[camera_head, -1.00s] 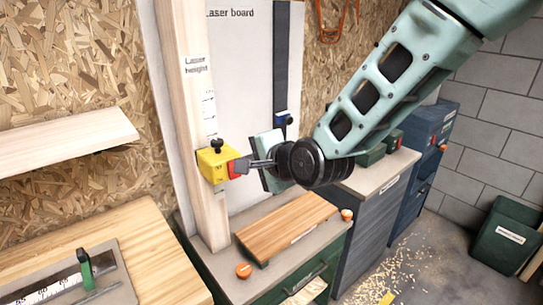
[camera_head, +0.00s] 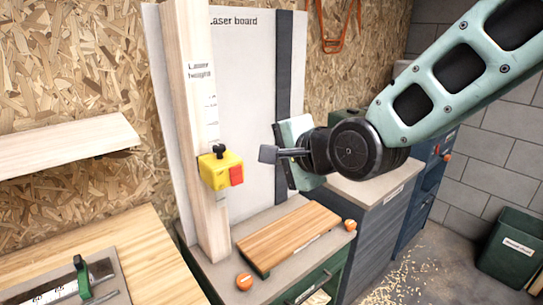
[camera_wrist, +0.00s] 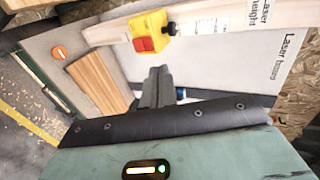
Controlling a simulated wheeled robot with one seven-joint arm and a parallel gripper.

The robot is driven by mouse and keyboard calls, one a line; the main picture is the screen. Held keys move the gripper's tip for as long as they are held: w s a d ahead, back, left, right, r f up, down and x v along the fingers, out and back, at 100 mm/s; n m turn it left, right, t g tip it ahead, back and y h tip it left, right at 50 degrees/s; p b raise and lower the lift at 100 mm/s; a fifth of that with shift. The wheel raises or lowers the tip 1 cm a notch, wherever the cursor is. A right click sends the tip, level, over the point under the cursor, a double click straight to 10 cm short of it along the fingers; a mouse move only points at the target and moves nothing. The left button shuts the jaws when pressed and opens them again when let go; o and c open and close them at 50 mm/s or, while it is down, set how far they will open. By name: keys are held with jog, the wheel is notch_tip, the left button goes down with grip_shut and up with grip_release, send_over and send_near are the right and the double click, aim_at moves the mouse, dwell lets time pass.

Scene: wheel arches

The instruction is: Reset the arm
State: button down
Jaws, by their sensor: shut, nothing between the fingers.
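My gripper (camera_head: 268,154) is shut and empty. In the head view it points left, in front of the white laser board (camera_head: 240,60), with a visible gap to the yellow box (camera_head: 214,172). The yellow box has a red button and a black knob, and sits on the upright wooden post (camera_head: 199,110) marked "Laser height". In the wrist view my shut fingers (camera_wrist: 157,75) stick up at the middle, below the yellow box (camera_wrist: 149,24).
A wooden board (camera_head: 287,236) lies on the green cabinet below, near two orange knobs. A wooden shelf (camera_head: 65,145) and a workbench (camera_head: 150,262) are at the left. A green bin (camera_head: 513,246) stands at the right by open floor.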

jog(key=s+d+f+n+g+h, duration=0.2)
jog(key=s+d+f+n+g, duration=0.1)
jog(key=s+n, duration=0.3)
jog(key=s+d+f+n+g+h+b, duration=0.1)
jog(key=s+d+f+n+g, duration=0.3)
jog(key=s, duration=0.6)
jog(key=s+d+f+n+g+h+b, duration=0.1)
jog(key=s+d+f+n+g+h, duration=0.2)
jog(key=s+f+n, duration=0.2)
jog(key=s+n, duration=0.3)
jog(key=s, duration=0.1)
jog(key=shift+d+f+n+g+h, duration=0.2)
jog(key=shift+n+g+h, duration=0.1)
jog(key=shift+n+g, duration=0.1)
jog(key=shift+s, duration=0.1)
